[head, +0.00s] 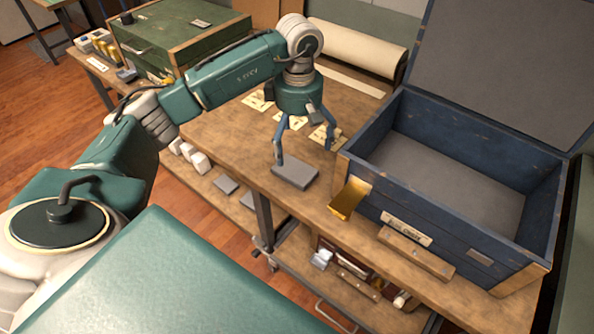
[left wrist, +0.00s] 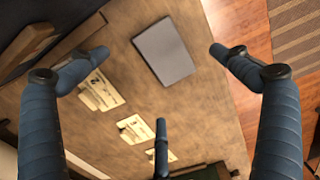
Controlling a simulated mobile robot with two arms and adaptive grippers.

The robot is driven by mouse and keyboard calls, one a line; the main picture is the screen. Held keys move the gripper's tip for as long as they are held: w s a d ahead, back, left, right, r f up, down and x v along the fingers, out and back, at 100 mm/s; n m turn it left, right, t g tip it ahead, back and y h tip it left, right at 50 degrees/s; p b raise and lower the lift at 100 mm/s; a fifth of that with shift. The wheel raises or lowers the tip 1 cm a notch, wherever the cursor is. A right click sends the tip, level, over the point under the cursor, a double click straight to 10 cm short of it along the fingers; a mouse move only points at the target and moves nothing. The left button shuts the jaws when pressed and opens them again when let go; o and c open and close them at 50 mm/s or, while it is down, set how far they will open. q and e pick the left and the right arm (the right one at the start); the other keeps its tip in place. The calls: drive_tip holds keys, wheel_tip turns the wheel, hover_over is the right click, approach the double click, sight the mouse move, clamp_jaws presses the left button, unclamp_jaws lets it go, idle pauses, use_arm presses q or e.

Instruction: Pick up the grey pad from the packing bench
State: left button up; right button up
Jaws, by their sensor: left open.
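The grey pad (head: 296,175) lies flat on the wooden packing bench (head: 226,135), near its front edge and left of the blue case. In the left wrist view the grey pad (left wrist: 164,51) lies on the bench top between the spread fingers, beyond their tips. My left gripper (head: 305,148) is open and empty, pointing down just above and behind the pad. One fingertip shows close to the pad's far left edge; whether it touches cannot be told. In the left wrist view the open left gripper (left wrist: 160,75) has its fingers wide apart. My right gripper is not in view.
A large open blue case (head: 462,185) stands right of the pad, with a brass latch (head: 349,198) sticking out. Several paper tags (head: 290,120) lie behind the gripper. A paper roll (head: 357,46) is at the back. A green case (head: 180,35) stands back left.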

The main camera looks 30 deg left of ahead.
sight(298, 166)
use_arm(q)
drive_tip(key=shift+s+f, duration=0.25)
drive_tip(key=shift+f, duration=0.85)
drive_tip(key=f, duration=0.1)
drive_tip(key=f+p, duration=0.1)
drive_tip(key=f, duration=0.1)
drive_tip(key=f+p, duration=0.1)
drive_tip(key=shift+w+a+f, duration=0.15)
drive_tip(key=shift+w+f, duration=0.25)
drive_tip(key=shift+f, duration=0.6)
drive_tip(key=c, duration=0.9)
